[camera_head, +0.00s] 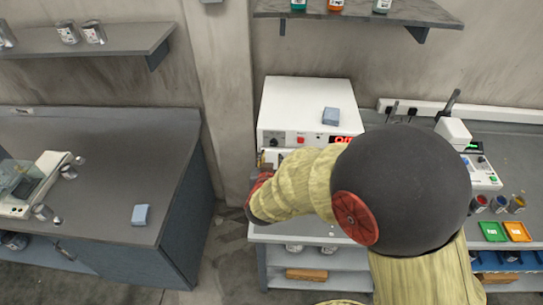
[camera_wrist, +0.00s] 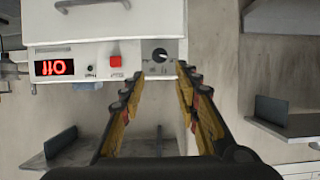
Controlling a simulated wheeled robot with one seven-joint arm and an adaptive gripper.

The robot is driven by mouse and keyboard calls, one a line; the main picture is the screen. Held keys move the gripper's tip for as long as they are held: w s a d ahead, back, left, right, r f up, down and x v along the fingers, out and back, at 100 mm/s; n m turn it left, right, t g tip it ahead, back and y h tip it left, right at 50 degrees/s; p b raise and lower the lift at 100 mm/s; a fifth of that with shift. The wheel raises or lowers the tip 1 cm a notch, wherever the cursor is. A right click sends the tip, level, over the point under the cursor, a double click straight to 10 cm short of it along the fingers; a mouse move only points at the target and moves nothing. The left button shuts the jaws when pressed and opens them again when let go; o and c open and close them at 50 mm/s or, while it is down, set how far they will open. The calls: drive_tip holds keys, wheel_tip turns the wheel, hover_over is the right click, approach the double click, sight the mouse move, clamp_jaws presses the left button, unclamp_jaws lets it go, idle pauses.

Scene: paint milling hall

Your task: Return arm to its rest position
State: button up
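My arm (camera_head: 300,185) reaches from the lower right of the head view leftward across the front of a white instrument box with a red display (camera_head: 306,112). My gripper (camera_wrist: 160,74) shows in the wrist view with its two fingers apart and nothing between them. Its fingertips point at the front panel of the white box (camera_wrist: 100,22), near a round black knob (camera_wrist: 160,55). I cannot tell whether they touch the panel. In the head view the gripper is mostly hidden by my arm.
A blue-grey block (camera_head: 331,116) lies on the white box. A shelf with bottles (camera_head: 360,11) hangs above. A dark bench (camera_head: 90,150) stands at left with another block (camera_head: 141,214). Paint cups (camera_head: 498,203) and green and orange trays (camera_head: 492,231) sit at right.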

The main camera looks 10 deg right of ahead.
idle(0.5)
drive_tip(key=s+a+f+n+g+y, duration=0.1)
drive_tip(key=s+a+f+g+y, duration=0.3)
drive_tip(key=a+f, duration=0.3)
drive_tip(key=s+a+n+g+y+b, duration=0.1)
drive_tip(key=s+a+n+g+y, duration=0.2)
drive_tip(key=s, duration=0.6)
drive_tip(key=s+d+r+h+b, duration=0.1)
drive_tip(key=s+d+r+b, duration=0.3)
drive_tip(key=s+d+r, duration=0.2)
drive_tip(key=s+d+r+h+b, duration=0.1)
drive_tip(key=s+d+r+b, duration=0.3)
drive_tip(key=s, duration=0.7)
drive_tip(key=d+r, duration=0.2)
drive_tip(key=d, duration=0.1)
drive_tip(key=shift+d+r+m+h, duration=0.25)
drive_tip(key=shift+r+m+h, duration=0.05)
drive_tip(key=shift+h, duration=0.1)
